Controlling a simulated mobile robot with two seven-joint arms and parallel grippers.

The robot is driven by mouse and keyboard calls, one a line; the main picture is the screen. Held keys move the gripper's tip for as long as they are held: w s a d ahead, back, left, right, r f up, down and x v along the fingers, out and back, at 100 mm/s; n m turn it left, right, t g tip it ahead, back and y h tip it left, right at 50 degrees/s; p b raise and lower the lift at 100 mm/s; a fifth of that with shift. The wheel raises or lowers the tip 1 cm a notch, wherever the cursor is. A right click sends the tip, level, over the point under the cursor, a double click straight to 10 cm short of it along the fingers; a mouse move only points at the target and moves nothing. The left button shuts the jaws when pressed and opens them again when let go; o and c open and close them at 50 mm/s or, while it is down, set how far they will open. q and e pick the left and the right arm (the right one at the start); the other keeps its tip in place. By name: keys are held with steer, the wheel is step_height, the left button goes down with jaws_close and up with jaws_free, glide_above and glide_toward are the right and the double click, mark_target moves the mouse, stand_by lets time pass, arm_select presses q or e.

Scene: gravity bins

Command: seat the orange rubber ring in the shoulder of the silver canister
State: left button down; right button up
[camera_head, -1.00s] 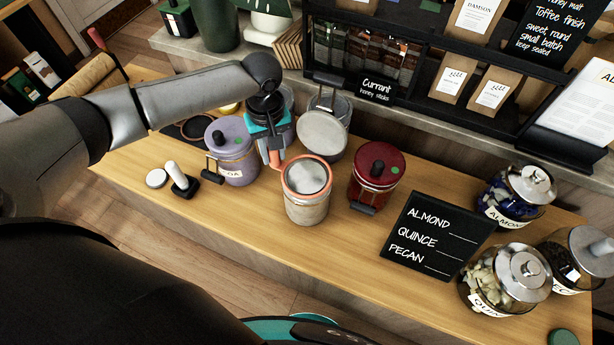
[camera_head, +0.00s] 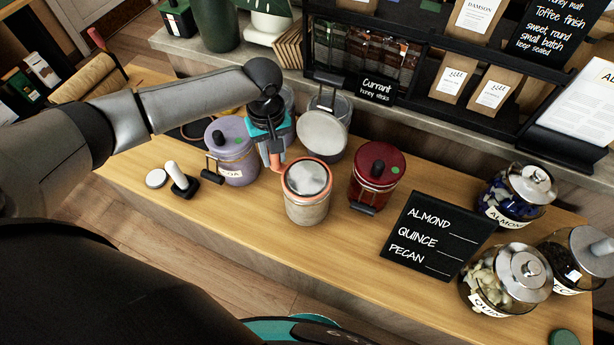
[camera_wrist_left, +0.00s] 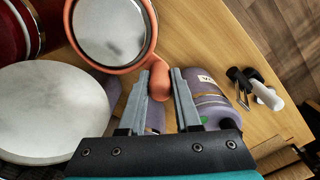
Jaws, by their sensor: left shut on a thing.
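The orange rubber ring (camera_head: 287,190) lies around the top of the short silver canister (camera_head: 307,209) on the counter. Its round tab (camera_wrist_left: 160,84) sits between the fingers of my left gripper (camera_wrist_left: 161,77), which is shut on it. In the head view my left gripper (camera_head: 275,161) reaches down behind and left of the canister. In the wrist view the ring (camera_wrist_left: 69,27) circles a grey disc-like top (camera_wrist_left: 110,30). I cannot tell whether the ring lies flush in the shoulder or just above it. My right gripper is not in view.
A purple canister (camera_head: 237,168) stands close left of my gripper and a red one (camera_head: 377,178) to the right. A pale round lid (camera_head: 323,136) tilts up just behind. A black sign (camera_head: 432,236) and glass jars (camera_head: 505,283) stand farther right. The counter in front is clear.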

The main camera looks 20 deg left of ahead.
arm_select(q)
steer(key=c, duration=0.8)
jaws_free()
steer(key=shift+c, duration=0.2)
steer(key=shift+s+a+p, duration=0.15)
steer(key=shift+p, duration=0.55)
steer(key=shift+r, duration=0.15)
steer(key=shift+w+d+r+p, duration=0.15)
steer(key=shift+r+p, duration=0.95)
steer(key=shift+p, duration=0.3)
steer(key=shift+w+d+r+p, duration=0.2)
steer(key=shift+r+p, duration=0.85)
steer(key=shift+p, duration=0.35)
steer(key=shift+w+d+r+p, duration=0.1)
steer(key=shift+d+r+p, duration=0.05)
steer(key=shift+r+p, duration=1.1)
steer(key=shift+o, duration=0.3)
steer(key=shift+f, duration=0.2)
steer(key=o, duration=0.5)
